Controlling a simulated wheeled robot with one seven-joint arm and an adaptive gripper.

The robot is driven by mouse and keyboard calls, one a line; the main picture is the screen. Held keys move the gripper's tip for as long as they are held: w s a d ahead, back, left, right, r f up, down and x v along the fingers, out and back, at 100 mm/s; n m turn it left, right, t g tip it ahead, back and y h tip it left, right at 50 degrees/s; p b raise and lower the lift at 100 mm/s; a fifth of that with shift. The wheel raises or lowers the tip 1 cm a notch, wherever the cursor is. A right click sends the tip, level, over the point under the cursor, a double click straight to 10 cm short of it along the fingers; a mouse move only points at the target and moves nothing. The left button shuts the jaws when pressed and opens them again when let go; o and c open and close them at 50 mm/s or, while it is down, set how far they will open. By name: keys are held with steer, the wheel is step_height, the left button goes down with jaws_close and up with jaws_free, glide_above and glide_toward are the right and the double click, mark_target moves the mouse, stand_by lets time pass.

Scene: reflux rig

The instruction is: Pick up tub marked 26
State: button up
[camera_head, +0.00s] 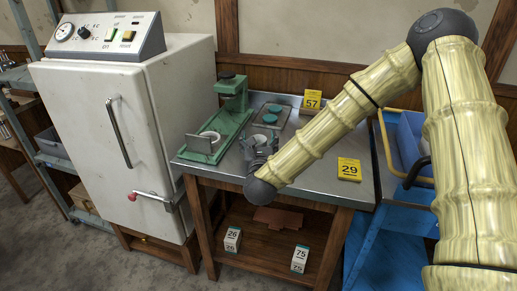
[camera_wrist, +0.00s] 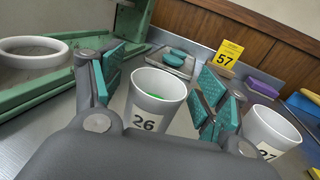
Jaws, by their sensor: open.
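The tub marked 26 (camera_wrist: 157,103) is a white, tapered cup with green contents, standing upright on the metal tabletop in the wrist view. My gripper (camera_wrist: 162,88) is open, with its teal-padded fingers on the left and right of the tub. A gap shows on each side, and the tub is not gripped. In the head view my gripper (camera_head: 259,147) is low over the left part of the table, and the tub is mostly hidden or too small to make out there.
A similar tub marked 27 (camera_wrist: 271,131) stands just right of my right finger. A green press (camera_head: 228,110) is close on the left. Yellow signs 57 (camera_head: 312,99) and 29 (camera_head: 349,169) stand on the metal table (camera_head: 315,185).

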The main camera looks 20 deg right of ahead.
steer(key=c, duration=1.2)
steer(key=shift+o, duration=0.2)
steer(key=shift+r, duration=0.2)
